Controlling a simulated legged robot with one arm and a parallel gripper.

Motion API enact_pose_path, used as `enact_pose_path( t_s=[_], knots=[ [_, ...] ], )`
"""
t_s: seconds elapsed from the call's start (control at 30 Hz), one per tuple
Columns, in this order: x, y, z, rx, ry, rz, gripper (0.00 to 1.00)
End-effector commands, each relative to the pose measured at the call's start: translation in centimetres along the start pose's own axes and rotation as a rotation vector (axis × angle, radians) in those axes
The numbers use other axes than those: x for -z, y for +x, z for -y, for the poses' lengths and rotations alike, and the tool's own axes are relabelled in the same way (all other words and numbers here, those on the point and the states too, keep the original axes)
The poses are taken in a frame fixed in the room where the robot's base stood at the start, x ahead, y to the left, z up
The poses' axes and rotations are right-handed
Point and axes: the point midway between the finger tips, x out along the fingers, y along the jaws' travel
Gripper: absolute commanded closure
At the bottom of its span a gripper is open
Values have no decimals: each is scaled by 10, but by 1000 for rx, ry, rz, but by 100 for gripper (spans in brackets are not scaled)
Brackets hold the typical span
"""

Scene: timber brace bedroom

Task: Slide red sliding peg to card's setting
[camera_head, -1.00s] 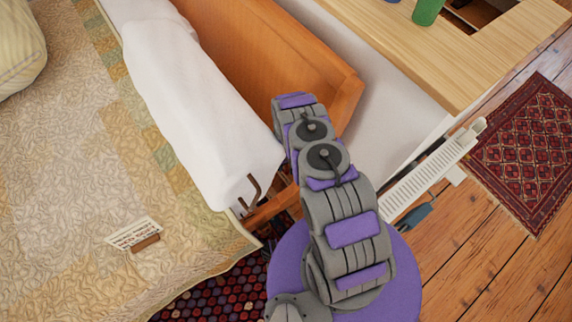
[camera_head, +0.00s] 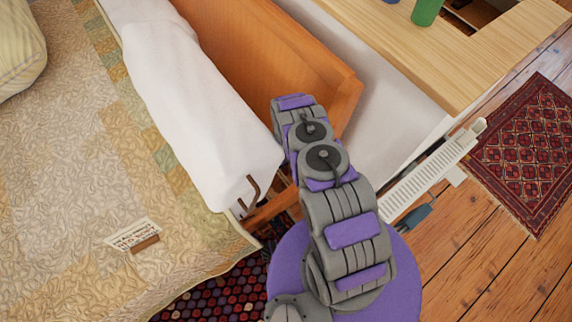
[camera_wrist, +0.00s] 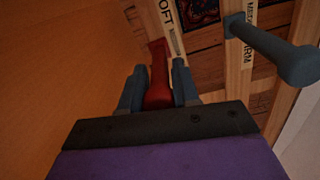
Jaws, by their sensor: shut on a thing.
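In the wrist view my gripper (camera_wrist: 158,92) is shut on the red sliding peg (camera_wrist: 157,75), with one finger on each side of it. The peg stands against a pale timber strip (camera_wrist: 168,38) lettered with a word ending "OFT". Another strip (camera_wrist: 247,62) to the right carries partly hidden lettering. In the head view a white card (camera_head: 133,234) with small writing leans on a brown stand on the quilt; I cannot read its words. The gripper and peg are hidden in the head view, behind my arm.
A grey-blue rounded bar (camera_wrist: 275,50) juts out at the right of the wrist view. In the head view, an orange wooden board (camera_head: 285,65) and a white rolled cover (camera_head: 190,100) lie beside my arm. A pale wood table (camera_head: 455,60) stands at upper right.

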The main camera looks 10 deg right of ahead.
Motion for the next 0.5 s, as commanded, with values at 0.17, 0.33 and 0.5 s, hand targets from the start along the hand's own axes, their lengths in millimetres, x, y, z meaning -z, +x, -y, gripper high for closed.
enact_pose_path(
  t_s=[0.17, 0.33, 0.5],
  knots=[
    [0, 0, 0, 0, 0, 1, 100],
    [-13, -2, -3, 0, 3, 3, 100],
    [-27, -1, -5, 0, 2, 1, 100]
  ],
)
